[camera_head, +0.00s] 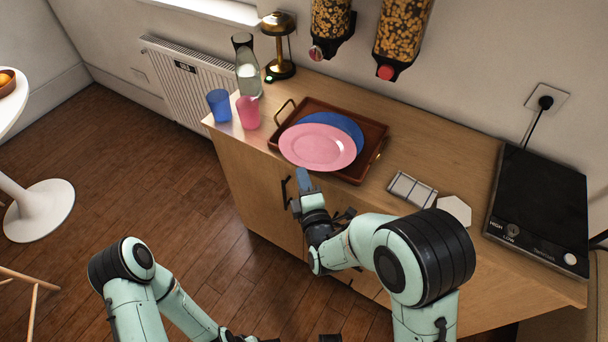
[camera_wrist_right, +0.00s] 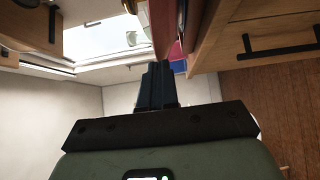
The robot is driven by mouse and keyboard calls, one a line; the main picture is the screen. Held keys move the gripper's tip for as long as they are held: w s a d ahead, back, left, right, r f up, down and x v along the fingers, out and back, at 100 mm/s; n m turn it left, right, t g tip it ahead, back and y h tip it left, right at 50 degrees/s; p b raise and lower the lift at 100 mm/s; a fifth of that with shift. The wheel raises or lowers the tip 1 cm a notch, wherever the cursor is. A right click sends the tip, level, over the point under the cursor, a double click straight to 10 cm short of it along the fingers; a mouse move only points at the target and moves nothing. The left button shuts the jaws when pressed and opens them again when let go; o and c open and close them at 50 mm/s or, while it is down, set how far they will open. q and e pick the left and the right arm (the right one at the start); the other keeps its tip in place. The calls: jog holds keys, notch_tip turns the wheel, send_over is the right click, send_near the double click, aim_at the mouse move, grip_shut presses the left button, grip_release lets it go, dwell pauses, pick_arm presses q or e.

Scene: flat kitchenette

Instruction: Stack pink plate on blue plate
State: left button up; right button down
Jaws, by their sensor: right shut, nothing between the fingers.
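The pink plate (camera_head: 318,148) lies over the front part of the blue plate (camera_head: 349,128) on a brown tray (camera_head: 366,164). The pink plate is off-centre toward the front left, so the blue plate's back and right rim shows. Whether the pink plate lies level is hard to tell. My right gripper (camera_head: 303,180) is shut and empty, just in front of the pink plate's near edge, by the counter front. Its closed fingers also show in the right wrist view (camera_wrist_right: 158,85). My left gripper (camera_head: 236,337) is mostly cut off at the bottom edge.
A blue cup (camera_head: 219,105), a pink cup (camera_head: 248,112), a glass carafe (camera_head: 247,70) and a brass lamp (camera_head: 279,45) stand left of the tray. A hob (camera_head: 540,200) lies at the right. Cabinet handles (camera_head: 285,191) stick out near my right gripper.

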aim_at(317, 164)
jog(key=shift+w+d, duration=0.15)
jog(key=shift+w, duration=0.05)
jog(key=w+d, duration=0.1)
jog(key=w+d+b, duration=0.1)
jog(key=w, duration=0.1)
jog(key=w+d, duration=0.2)
jog(key=shift+w, duration=0.15)
pick_arm(q)
jog(key=shift+w+f, duration=0.15)
jog(key=shift+f, duration=0.4)
pick_arm(e)
jog(key=shift+a, duration=0.1)
